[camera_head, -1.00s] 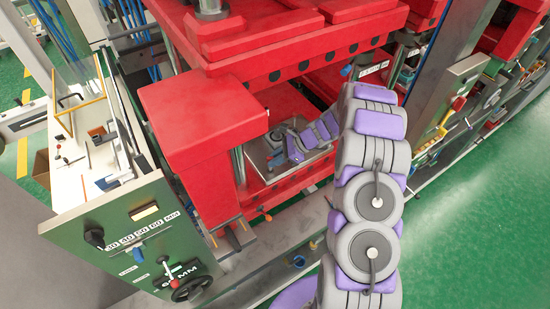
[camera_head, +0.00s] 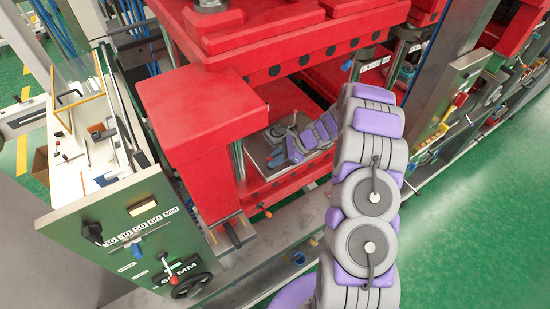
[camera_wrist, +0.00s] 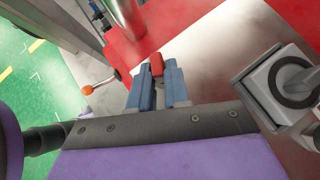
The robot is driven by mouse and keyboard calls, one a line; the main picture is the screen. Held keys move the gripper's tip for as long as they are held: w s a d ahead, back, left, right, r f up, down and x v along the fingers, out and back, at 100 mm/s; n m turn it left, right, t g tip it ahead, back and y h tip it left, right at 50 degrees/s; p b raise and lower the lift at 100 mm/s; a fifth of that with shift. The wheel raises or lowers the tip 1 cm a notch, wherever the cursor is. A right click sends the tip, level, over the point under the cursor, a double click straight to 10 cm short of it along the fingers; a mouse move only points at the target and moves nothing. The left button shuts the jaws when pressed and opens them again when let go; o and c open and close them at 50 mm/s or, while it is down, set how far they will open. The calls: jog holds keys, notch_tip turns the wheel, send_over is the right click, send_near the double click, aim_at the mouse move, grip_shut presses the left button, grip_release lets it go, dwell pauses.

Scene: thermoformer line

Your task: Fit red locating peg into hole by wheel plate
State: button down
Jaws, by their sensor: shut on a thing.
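The red peg (camera_wrist: 157,64) shows as a small red piece between the two blue-grey fingertips in the wrist view. My gripper (camera_wrist: 160,75) is shut on it, above a pale metal surface (camera_wrist: 205,45). In the head view my purple-grey arm reaches into the red press; the fingers and peg are too small to make out there. A black handwheel (camera_head: 192,283) is on the green control panel (camera_head: 105,250) at the lower left, with small white label plates (camera_head: 126,267) beside it. I cannot tell which plate is the wheel plate. No peg hole is clearly visible.
A grey block with a dark ring (camera_wrist: 290,78) stands close right of the fingers. An orange-knobbed lever (camera_wrist: 88,90) and a steel pillar (camera_wrist: 124,15) are on the left. The red press block (camera_head: 200,110) lies between gripper and panel.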

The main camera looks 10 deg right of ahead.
jog(key=shift+f+b, duration=0.35)
jog(key=shift+f, duration=0.65)
jog(key=c, duration=1)
grip_release()
jog(key=b+v, duration=0.1)
jog(key=v, duration=1.6)
jog(key=shift+d+r+b, duration=0.1)
jog(key=shift+d+b, duration=0.15)
jog(key=shift+b, duration=0.05)
jog(key=shift+a, duration=0.1)
